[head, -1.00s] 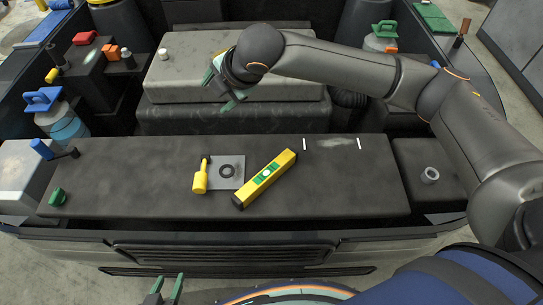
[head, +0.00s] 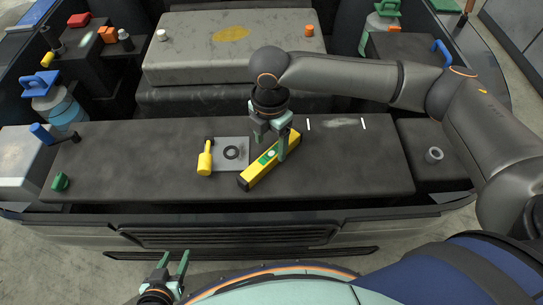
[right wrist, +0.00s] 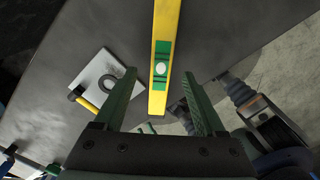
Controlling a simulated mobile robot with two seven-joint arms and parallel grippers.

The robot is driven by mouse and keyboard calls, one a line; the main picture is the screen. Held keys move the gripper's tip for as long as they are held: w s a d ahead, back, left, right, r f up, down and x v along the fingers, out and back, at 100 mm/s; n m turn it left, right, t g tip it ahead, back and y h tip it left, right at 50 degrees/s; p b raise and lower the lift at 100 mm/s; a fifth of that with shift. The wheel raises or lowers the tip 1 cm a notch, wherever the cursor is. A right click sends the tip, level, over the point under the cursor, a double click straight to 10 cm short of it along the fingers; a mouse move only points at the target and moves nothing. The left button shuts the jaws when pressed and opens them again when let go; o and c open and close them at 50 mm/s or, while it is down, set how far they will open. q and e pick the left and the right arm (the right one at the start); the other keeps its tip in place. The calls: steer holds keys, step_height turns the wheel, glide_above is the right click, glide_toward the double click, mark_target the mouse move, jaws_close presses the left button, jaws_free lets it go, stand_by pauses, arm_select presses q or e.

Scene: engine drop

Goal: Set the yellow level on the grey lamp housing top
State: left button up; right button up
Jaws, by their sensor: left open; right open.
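The yellow level (head: 256,174) with a green-framed vial lies diagonally on the long dark front panel. My right gripper (head: 269,147) points down over its upper part, open. In the right wrist view the level (right wrist: 164,30) shows between the spread fingers (right wrist: 160,76); I cannot tell whether they touch it. A pale grey box (head: 18,160) at the left front corner looks like the lamp housing; its top shows no level. My left gripper (head: 175,257) is open and empty in front of the bumper.
A yellow-handled tool (head: 205,160) and a grey plate with a dark ring (head: 233,143) lie left of the level. White marks (head: 337,123) and a grey ring (head: 434,155) are to the right.

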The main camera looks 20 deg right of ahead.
mark_target(271, 154)
step_height(271, 154, down, 5)
steer(key=shift+d+r, duration=0.1)
jaws_close()
stand_by(0.7)
